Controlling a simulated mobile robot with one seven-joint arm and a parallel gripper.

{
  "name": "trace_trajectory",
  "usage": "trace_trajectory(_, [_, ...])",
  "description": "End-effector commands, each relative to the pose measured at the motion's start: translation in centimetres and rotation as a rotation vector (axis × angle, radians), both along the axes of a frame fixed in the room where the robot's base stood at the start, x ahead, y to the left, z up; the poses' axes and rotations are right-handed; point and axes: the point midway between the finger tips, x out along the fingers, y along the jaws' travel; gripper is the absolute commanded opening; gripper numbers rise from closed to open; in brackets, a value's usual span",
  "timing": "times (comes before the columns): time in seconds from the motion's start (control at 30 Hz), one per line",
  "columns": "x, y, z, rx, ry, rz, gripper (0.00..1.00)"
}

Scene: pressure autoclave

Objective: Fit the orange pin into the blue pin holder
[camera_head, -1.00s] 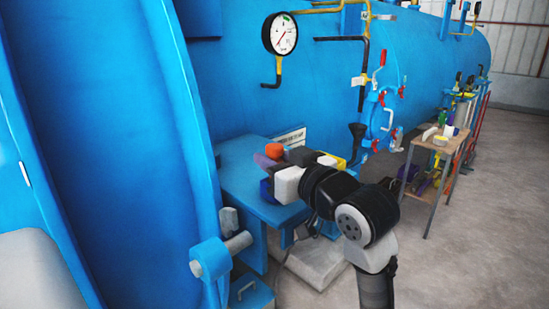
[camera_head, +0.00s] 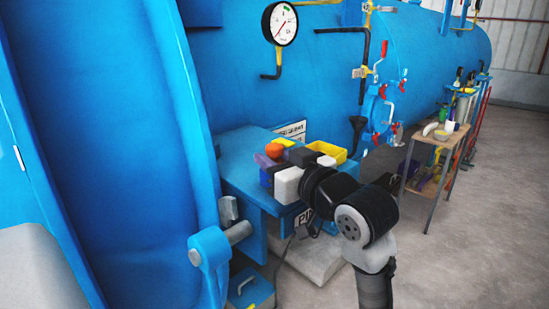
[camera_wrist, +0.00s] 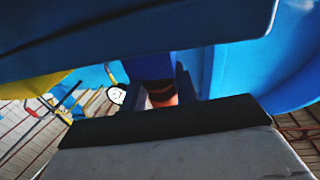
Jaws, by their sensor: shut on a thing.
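My gripper (camera_head: 277,160) is over the blue table beside the vessel, shut on the orange pin (camera_head: 274,149). The pin's rounded orange top shows above the fingers in the head view. In the wrist view a small part of the orange pin (camera_wrist: 163,99) shows between the fingers, with a dark band across it. A dark blue piece (camera_head: 266,180), perhaps the blue pin holder, shows just below and left of the gripper. The gripper hides most of it, and I cannot tell whether the pin touches it or is inside it.
A yellow tray (camera_head: 334,150) lies on the blue table (camera_head: 236,150) behind the gripper. The large blue vessel (camera_head: 225,85) rises close behind, and its open door (camera_head: 120,130) stands to the left. A wooden cart (camera_head: 447,140) stands at the right.

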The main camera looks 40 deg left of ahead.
Motion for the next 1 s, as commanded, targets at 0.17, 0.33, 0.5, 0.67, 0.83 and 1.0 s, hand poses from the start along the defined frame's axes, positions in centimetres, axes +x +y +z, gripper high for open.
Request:
trace_trajectory(0.17, [0.0,0.0,-0.2,0.001,0.000,0.000,0.36])
trace_trajectory(0.33, [0.0,0.0,-0.2,0.001,0.000,0.000,0.55])
trace_trajectory(0.5, [0.0,0.0,-0.3,0.000,0.000,0.000,0.55])
trace_trajectory(0.67, [0.0,-0.5,-0.3,0.001,0.000,-0.002,0.55])
trace_trajectory(0.83, [-0.6,-3.0,-0.5,0.002,-0.003,-0.004,0.55])
trace_trajectory(1.0, [-1.5,-6.9,-0.5,0.002,-0.003,-0.005,0.55])
